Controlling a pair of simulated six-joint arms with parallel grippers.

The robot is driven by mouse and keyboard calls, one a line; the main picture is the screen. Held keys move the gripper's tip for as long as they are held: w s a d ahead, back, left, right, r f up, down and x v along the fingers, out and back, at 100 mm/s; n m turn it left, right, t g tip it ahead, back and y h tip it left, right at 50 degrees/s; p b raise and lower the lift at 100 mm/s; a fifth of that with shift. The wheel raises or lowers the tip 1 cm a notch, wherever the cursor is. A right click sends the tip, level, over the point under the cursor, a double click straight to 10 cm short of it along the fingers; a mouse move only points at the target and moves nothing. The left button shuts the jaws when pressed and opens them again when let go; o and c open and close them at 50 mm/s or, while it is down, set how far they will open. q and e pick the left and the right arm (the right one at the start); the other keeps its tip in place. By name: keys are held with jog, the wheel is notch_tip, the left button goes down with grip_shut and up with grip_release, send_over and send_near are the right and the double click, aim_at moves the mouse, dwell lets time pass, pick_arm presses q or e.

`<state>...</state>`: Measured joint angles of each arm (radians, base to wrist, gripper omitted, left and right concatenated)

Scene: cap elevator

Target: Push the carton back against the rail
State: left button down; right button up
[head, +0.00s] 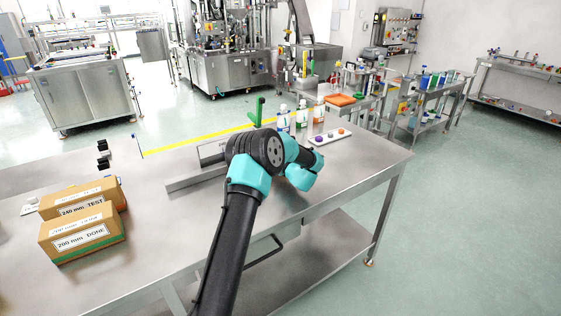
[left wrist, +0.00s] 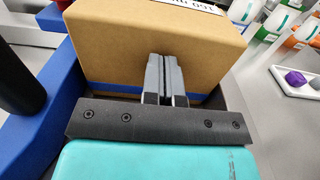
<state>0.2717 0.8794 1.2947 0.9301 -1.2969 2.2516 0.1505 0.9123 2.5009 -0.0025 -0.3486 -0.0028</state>
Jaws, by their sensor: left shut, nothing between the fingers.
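In the left wrist view a brown carton (left wrist: 118,42) with a blue band low on its side and a white label on top stands directly ahead. My left gripper (left wrist: 164,60) is shut and empty, its tips at the carton's near face; I cannot tell if they touch. In the head view the carton and fingers are hidden behind my arm. A low grey metal bar (head: 185,183) runs left from behind the arm, with a grey sign panel (head: 211,150) above it. I cannot tell which part is the rail. My right gripper is not in view.
Bottles (head: 301,114) and a white tray of caps (head: 330,137) stand beyond my arm. The table's right end is clear.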

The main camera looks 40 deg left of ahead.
pick_arm(q)
jog(key=shift+a+r, duration=0.1)
jog(key=shift+a, duration=0.2)
jog(key=v, duration=1.4)
jog(key=shift+d, duration=0.35)
